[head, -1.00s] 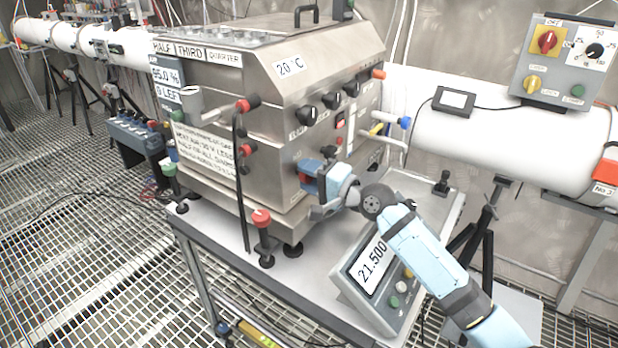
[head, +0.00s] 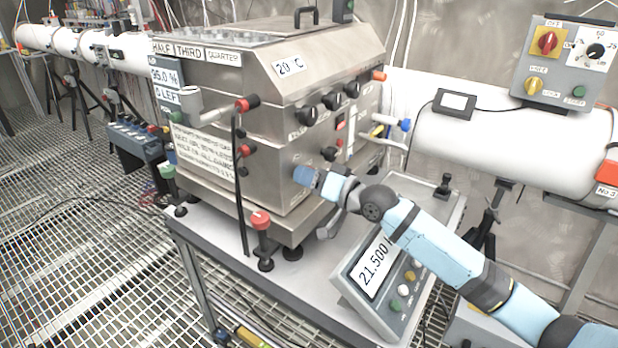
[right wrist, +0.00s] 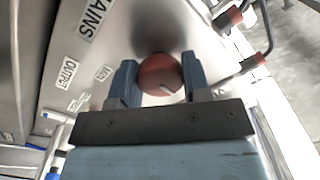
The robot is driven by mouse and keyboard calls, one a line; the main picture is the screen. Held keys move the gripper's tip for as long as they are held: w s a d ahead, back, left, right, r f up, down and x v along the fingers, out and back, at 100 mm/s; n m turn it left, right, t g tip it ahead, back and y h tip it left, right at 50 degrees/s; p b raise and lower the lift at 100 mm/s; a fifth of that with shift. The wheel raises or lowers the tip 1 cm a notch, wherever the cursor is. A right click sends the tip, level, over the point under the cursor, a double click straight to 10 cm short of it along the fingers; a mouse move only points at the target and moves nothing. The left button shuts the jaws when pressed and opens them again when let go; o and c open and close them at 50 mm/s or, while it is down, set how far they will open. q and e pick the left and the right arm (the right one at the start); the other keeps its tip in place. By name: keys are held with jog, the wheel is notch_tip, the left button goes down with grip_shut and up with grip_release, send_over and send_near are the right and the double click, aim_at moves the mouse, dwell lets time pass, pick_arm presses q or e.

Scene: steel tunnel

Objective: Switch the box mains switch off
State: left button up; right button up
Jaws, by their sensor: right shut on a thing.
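The steel box (head: 285,105) stands on a trolley, and its side panel carries the mains switch. In the right wrist view the mains switch is a round red knob (right wrist: 160,74) with a small pale mark, near a label reading "...AINS" (right wrist: 88,18). My right gripper (right wrist: 160,80) has one blue finger on each side of this knob and is shut on it. In the head view my right gripper (head: 306,175) is at the lower part of the box's side, and its fingers hide the knob. My left gripper is not in view.
Several black knobs (head: 333,100) sit higher on the same panel, with one (head: 329,153) close above my gripper. A display reading 21.500 (head: 372,268) stands on the trolley (head: 225,245) below my arm. A red-topped post (head: 260,220) stands left of it.

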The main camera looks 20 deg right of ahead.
jog(key=shift+n, duration=0.4)
jog(key=o, duration=0.9)
